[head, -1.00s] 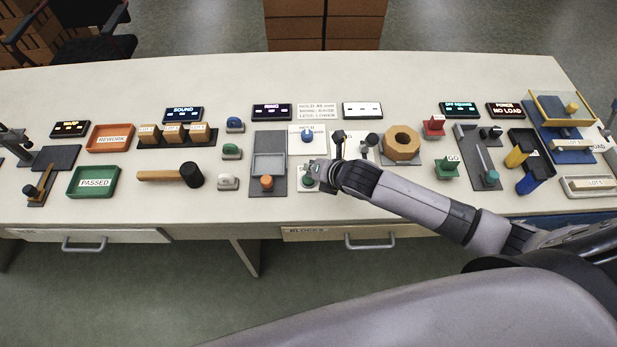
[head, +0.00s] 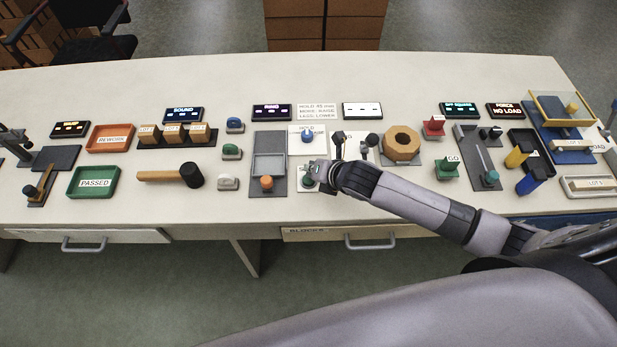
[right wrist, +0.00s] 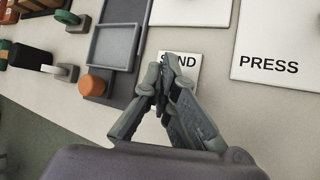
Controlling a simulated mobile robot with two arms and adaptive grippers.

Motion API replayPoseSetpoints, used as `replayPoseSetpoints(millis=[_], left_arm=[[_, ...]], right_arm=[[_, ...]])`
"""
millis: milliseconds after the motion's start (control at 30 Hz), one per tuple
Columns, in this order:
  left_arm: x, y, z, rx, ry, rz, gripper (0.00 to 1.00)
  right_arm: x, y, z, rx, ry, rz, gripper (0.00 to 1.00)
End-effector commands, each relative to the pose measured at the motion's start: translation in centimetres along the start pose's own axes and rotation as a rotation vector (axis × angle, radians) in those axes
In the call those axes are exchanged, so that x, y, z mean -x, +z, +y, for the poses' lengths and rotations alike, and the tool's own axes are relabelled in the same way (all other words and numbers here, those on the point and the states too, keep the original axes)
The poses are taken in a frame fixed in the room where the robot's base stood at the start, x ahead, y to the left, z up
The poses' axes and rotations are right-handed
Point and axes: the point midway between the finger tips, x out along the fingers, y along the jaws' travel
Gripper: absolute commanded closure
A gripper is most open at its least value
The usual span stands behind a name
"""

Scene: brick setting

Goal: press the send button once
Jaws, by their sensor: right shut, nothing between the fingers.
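The send button is a green knob (head: 308,181) on a small white plate at the front of the bench in the head view. The right wrist view shows its white plate (right wrist: 190,66) with the letters "ND" readable and the rest covered by my fingers. The button itself is hidden there behind the fingertips. My right gripper (head: 318,173) is shut and empty, with its fingertips right at the button; it also shows in the right wrist view (right wrist: 165,62). I cannot tell whether they touch it or whether it is pushed down. My left gripper is not in view.
Left of the plate is a grey panel with an orange knob (head: 267,183). A wooden nut (head: 401,142) stands to the right. A mallet (head: 185,175) lies to the left.

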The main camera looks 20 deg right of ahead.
Motion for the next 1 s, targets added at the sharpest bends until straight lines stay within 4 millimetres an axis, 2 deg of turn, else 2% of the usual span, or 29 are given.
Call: replayPoseSetpoints(millis=[1000], left_arm=[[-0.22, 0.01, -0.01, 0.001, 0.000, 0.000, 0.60]], right_arm=[[-0.84, -0.59, -0.63, 0.001, -0.001, 0.000, 1.00]])
